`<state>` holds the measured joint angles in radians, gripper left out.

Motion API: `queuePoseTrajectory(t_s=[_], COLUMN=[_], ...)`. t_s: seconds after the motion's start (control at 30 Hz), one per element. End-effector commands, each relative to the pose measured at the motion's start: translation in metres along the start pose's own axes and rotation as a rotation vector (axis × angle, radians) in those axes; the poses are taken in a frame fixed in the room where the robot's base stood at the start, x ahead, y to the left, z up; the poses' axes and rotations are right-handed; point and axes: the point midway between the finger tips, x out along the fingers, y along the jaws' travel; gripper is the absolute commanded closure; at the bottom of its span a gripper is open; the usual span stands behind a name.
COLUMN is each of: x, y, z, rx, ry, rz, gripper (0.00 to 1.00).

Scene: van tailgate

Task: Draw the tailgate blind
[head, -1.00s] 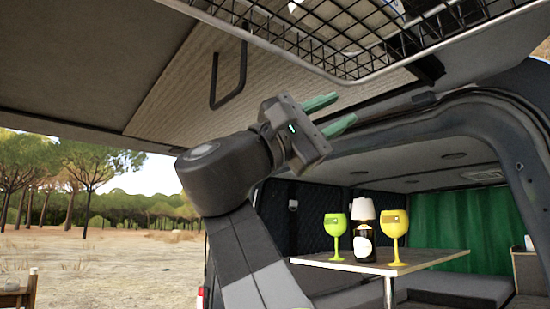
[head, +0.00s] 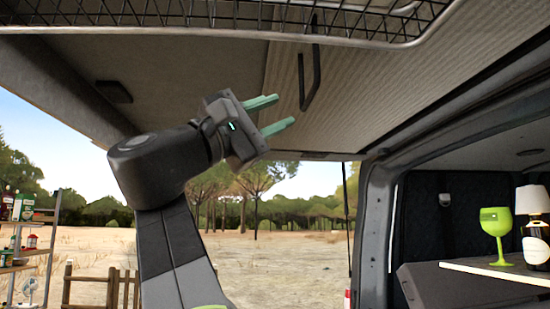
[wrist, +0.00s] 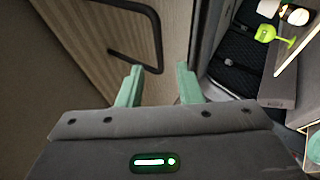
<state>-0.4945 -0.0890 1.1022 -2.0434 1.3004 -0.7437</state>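A pale ribbed panel (head: 390,75), which may be the blind, lies along the underside of the raised tailgate. A dark bent handle (head: 302,82) hangs from it; in the wrist view the handle (wrist: 158,40) shows beyond the fingertips. My gripper (head: 286,111) has green fingers spread apart with nothing between them. In the head view it is below and left of the handle. In the wrist view my gripper (wrist: 158,72) points toward the panel, apart from the handle as far as I can tell.
A black wire rack (head: 300,18) crosses the top. At right, a table (head: 480,268) in the van bears a lime goblet (head: 496,228) and a lamp-topped bottle (head: 535,248). A shelf (head: 30,250) and wooden fence (head: 95,285) stand outside at left. Open ground lies between.

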Motion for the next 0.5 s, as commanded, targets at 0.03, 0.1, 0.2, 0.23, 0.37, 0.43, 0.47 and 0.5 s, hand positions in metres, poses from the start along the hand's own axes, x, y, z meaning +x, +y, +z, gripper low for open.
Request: queuePoseTrajectory(t_s=[0.03,0.1,0.2,0.23,0.37,0.43,0.47,0.5], x=[0.008,0.017,0.03,0.033,0.05,0.058,0.062,0.067], y=[0.001,0.001,0.001,0.001,0.002,0.002,0.002,0.002], z=[0.002,0.001,0.001,0.001,0.001,0.002,0.002,0.001], rx=[-0.002,-0.003,-0.003,-0.002,-0.003,-0.003,-0.002,-0.003], ry=[-0.004,-0.004,-0.004,-0.003,-0.004,-0.004,-0.004,-0.004], rz=[-0.001,-0.002,-0.001,-0.001,-0.002,-0.002,-0.001,-0.001], gripper=[0.68,0.68,0.68,0.68,0.68,0.68,0.68,0.68])
